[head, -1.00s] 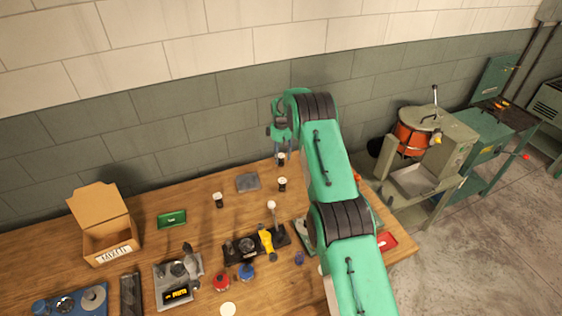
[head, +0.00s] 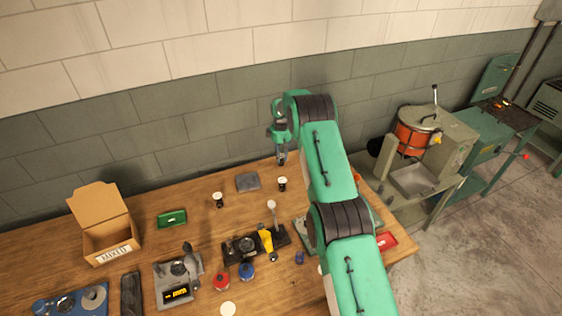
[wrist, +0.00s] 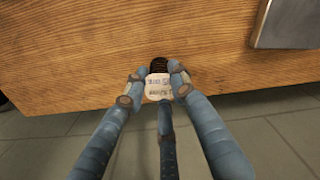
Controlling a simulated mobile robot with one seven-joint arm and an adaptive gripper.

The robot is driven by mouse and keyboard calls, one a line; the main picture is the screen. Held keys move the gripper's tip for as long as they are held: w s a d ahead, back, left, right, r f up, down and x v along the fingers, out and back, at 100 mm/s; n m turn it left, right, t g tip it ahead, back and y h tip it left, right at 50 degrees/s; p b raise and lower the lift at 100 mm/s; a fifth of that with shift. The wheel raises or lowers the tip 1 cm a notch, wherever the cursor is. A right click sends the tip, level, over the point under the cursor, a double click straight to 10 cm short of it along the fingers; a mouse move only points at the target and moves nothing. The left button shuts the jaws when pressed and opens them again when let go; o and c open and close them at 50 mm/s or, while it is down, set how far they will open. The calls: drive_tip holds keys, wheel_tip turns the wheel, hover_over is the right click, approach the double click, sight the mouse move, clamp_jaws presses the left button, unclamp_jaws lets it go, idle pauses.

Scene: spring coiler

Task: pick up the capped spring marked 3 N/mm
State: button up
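My gripper (head: 281,159) points down at the far edge of the wooden table. In the wrist view, my gripper (wrist: 158,84) has its blue-grey fingers close around a capped spring (wrist: 158,86) with a dark coil and a pale cap. Print shows on the cap but is too small to read. Fingertips are right beside it on both sides, and a third finger overlaps its near edge; whether they grip it is unclear.
A grey plate (head: 248,182) lies left of my gripper. A green tray (head: 172,219), a cardboard box (head: 104,240) and a black fixture with a yellow handle (head: 265,237) are nearer or farther left.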

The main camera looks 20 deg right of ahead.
sight(281, 155)
drive_tip(key=shift+r, duration=0.15)
drive_tip(key=shift+r+b, duration=0.3)
drive_tip(key=shift+r, duration=4.55)
